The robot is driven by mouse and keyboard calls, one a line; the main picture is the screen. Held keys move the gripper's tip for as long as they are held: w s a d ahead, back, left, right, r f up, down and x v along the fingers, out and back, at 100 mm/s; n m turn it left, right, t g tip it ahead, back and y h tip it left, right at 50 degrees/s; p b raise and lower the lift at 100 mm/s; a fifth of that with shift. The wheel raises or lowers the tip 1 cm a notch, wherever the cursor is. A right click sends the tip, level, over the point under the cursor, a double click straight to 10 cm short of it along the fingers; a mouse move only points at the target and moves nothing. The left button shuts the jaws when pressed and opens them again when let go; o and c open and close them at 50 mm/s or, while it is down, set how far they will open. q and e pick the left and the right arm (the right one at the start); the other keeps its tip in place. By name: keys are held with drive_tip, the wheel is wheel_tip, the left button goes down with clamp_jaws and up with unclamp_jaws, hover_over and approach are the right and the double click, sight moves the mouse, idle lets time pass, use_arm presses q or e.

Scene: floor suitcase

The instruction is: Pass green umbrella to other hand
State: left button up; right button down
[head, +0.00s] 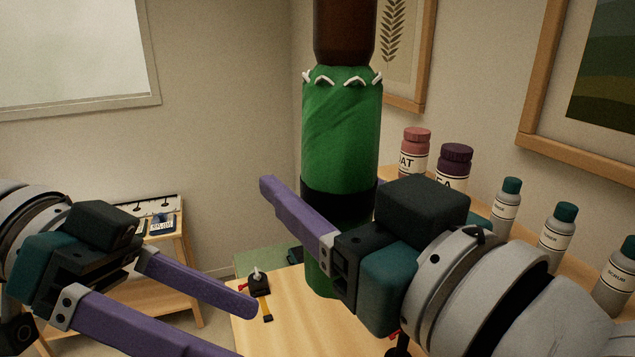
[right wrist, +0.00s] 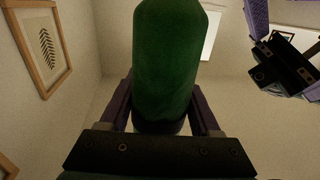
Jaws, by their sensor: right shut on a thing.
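The green umbrella (head: 341,130) stands upright in the head view, furled, with a brown handle at the top and a dark band low on its body. My right gripper (head: 318,215) is shut on it at the dark band; the near purple finger crosses in front. In the right wrist view the umbrella (right wrist: 170,70) rises between the two fingers (right wrist: 165,118). My left gripper (head: 245,325) is at the lower left of the head view, its purple fingers apart and empty, away from the umbrella. It also shows at the upper right of the right wrist view.
A wooden surface (head: 285,325) with a small dark object (head: 259,285) lies below the umbrella. Several bottles, including a red-capped one (head: 415,150), stand on a shelf at right. A small wooden table (head: 160,250) stands at back left. The space between the grippers is free.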

use_arm(q)
drive_tip(key=s+a+f+n+t+y, duration=0.25)
drive_tip(key=s+f+n+y, duration=0.35)
drive_tip(key=s+f, duration=0.4)
drive_tip(key=s+a+r+n+t+y, duration=0.1)
drive_tip(key=s+a+n+y, duration=0.3)
drive_tip(key=a, duration=0.4)
drive_tip(key=n+t+y, duration=0.1)
drive_tip(key=y, duration=0.1)
drive_tip(key=shift+s+a+r+y, duration=0.15)
drive_tip(key=shift+s+a+y, duration=0.05)
drive_tip(key=shift+a+y, duration=0.1)
